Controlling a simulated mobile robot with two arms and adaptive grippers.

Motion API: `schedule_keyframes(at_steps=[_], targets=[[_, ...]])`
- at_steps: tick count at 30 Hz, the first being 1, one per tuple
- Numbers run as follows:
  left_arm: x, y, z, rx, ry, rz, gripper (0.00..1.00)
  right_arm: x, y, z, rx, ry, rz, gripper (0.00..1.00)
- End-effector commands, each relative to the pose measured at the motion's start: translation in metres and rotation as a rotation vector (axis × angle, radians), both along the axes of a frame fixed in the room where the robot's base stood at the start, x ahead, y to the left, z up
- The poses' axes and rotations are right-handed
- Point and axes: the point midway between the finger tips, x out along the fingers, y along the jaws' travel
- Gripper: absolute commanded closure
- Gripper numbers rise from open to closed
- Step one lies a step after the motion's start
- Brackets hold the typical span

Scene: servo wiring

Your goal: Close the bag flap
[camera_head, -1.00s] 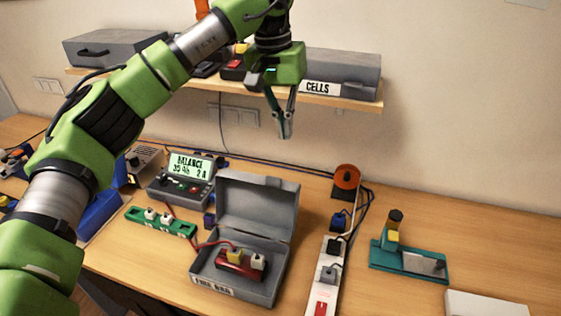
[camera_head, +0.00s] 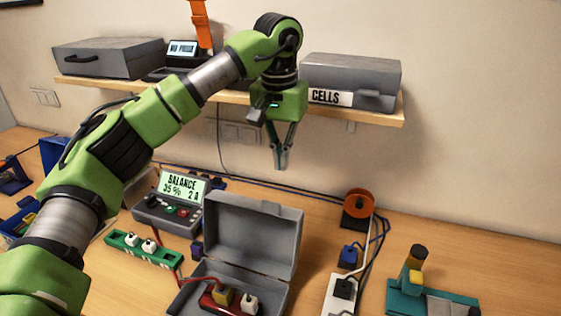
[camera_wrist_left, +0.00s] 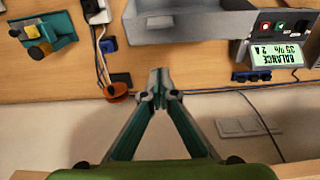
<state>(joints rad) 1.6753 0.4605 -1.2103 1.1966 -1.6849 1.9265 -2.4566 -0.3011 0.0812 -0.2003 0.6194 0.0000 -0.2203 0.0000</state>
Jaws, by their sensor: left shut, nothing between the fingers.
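The bag is a grey box (camera_head: 188,302) on the table with its flap (camera_head: 252,240) standing open, raised at the back. Inside it sits a red battery pack (camera_head: 215,303) with a yellow and a white plug, and a red cable runs out to the left. The box's front is cut off at the lower frame edge. My left gripper (camera_head: 281,165) is shut and empty, pointing down above and behind the flap, apart from it. In the left wrist view the gripper (camera_wrist_left: 158,85) points towards the flap (camera_wrist_left: 190,24). My right gripper is not in view.
A balance charger (camera_head: 172,212) and a green strip (camera_head: 143,250) stand left of the box. A power strip (camera_head: 341,295), an orange reel (camera_head: 358,207) and a teal stand (camera_head: 415,300) are to the right. The wall shelf (camera_head: 380,116) with grey cases is behind my gripper.

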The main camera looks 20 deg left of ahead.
Motion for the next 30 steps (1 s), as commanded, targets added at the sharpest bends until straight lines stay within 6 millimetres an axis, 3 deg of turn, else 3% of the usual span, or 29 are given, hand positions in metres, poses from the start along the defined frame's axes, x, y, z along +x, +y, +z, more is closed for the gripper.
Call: schedule_keyframes(at_steps=[10, 21, 30], targets=[[0.004, 0.000, -0.074, 0.000, 0.005, 0.001, 1.00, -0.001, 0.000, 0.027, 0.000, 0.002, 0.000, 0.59], [-0.030, 0.001, -0.063, 0.000, 0.000, 0.000, 1.00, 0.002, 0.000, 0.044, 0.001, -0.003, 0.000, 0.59], [-0.034, 0.001, -0.064, 0.000, 0.000, 0.002, 1.00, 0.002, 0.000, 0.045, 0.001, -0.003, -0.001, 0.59]])
